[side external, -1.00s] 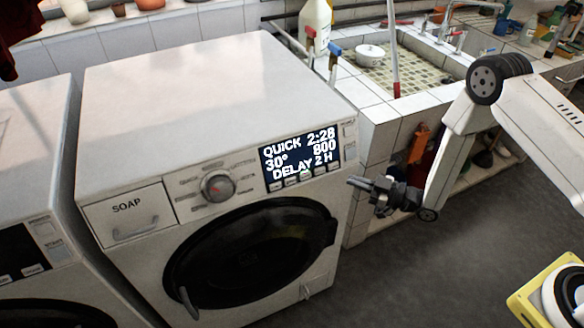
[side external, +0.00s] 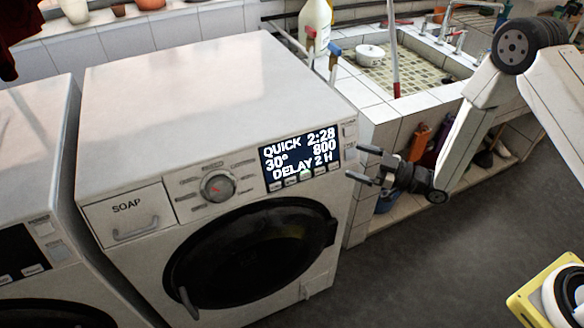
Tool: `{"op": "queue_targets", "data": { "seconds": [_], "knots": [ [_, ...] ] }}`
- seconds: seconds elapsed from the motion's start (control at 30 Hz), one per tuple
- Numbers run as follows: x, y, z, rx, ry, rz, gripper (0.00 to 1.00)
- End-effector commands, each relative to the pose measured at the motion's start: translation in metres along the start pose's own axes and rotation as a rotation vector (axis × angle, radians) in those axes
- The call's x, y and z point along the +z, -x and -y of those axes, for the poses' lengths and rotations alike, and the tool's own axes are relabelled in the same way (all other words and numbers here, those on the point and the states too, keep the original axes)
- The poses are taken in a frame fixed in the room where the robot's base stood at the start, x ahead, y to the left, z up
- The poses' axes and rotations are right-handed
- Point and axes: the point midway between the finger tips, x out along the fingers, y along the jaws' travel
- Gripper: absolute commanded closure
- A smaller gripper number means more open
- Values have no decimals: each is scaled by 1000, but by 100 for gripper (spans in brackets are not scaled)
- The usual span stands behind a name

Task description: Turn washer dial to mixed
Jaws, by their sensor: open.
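The washer (side external: 200,85) is white, with a round silver dial (side external: 217,187) on its front panel, between the soap drawer (side external: 126,214) and the display (side external: 300,158). The dial has a small red mark; the program labels around it are too small to read. The display reads QUICK, 2:28, 30°, 800, DELAY 2 H. My gripper (side external: 353,163) is open and empty, to the right of the dial and beside the washer's right front edge. Its fingers point left, and it is apart from the dial.
The round black door (side external: 250,252) is below the dial. A second white machine (side external: 35,150) stands at the left. A tiled sink counter (side external: 410,125) with bottles and taps is behind at the right. The floor (side external: 420,270) in front is clear.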

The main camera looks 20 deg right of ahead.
Motion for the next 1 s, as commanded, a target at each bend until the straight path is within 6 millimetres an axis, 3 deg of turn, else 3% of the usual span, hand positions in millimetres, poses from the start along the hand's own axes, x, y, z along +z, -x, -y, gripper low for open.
{"op": "queue_targets", "data": {
  "seconds": [0.07, 0.27, 0.57, 0.77, 1.0],
  "knots": [
    [-10, -1, -3, 0, 2, -1, 0],
    [-9, -26, 2, 40, 32, 9, 0],
    [-11, -75, 17, 135, 82, 27, 0],
    [-18, -117, 41, 231, 104, 39, 0],
    [-30, -157, 82, 346, 93, 60, 0]
  ]
}}
